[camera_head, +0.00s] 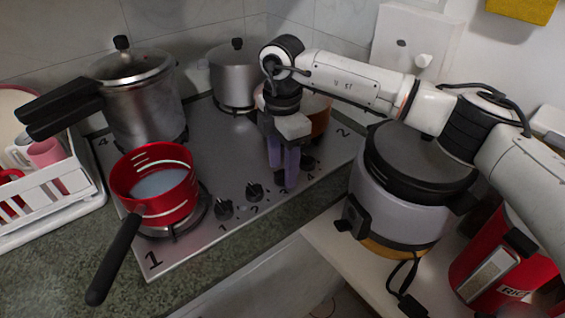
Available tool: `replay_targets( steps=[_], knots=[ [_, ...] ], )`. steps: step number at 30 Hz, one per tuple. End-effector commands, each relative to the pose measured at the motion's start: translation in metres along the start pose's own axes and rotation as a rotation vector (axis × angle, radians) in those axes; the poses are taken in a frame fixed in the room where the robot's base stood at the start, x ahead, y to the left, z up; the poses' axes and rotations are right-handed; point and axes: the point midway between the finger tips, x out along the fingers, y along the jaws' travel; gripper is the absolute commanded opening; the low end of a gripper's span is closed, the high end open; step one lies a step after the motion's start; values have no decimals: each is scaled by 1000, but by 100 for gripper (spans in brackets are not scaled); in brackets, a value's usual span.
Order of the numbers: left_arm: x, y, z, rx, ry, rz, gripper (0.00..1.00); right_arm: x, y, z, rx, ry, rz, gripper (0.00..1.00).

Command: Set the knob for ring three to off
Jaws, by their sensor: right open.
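The grey stovetop (205,130) has a row of black knobs along its front edge. The knobs for ring one (223,209) and ring two (254,191) stand clear at the left of the row. The third knob along (280,179) is partly hidden by my right gripper (283,164). A further knob (308,163) is just right of the fingers. My right gripper is open, with its purplish fingers pointing down over the third knob. I cannot tell whether they touch it, nor read its setting. My left gripper is out of view.
A red saucepan (150,201) stands front left, its black handle (115,255) past the front edge. A pressure cooker (143,110), a steel pot (234,78) and a brownish pot (320,116) stand behind. A rice cooker (397,205) is right of the stove.

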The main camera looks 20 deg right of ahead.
Motion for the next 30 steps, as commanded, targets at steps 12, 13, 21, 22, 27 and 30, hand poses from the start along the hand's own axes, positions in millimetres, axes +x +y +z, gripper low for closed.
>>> replay_targets(
  steps=[12, 13, 21, 22, 27, 30],
  knots=[
    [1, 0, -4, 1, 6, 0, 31, 3, 0, 0, 0, 0, 0, 29],
    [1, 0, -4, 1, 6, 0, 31, 3, 0, 0, 0, 0, 0, 24],
    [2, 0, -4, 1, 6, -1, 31, 2, 0, 0, -7, 0, 0, 8],
    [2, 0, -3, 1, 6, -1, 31, 2, 0, 0, -12, 0, 0, 8],
    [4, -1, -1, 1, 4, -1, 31, 3, 0, 0, -63, 0, 0, 8],
    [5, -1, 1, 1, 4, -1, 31, 3, 0, 0, -119, 0, 1, 8]
  ],
)
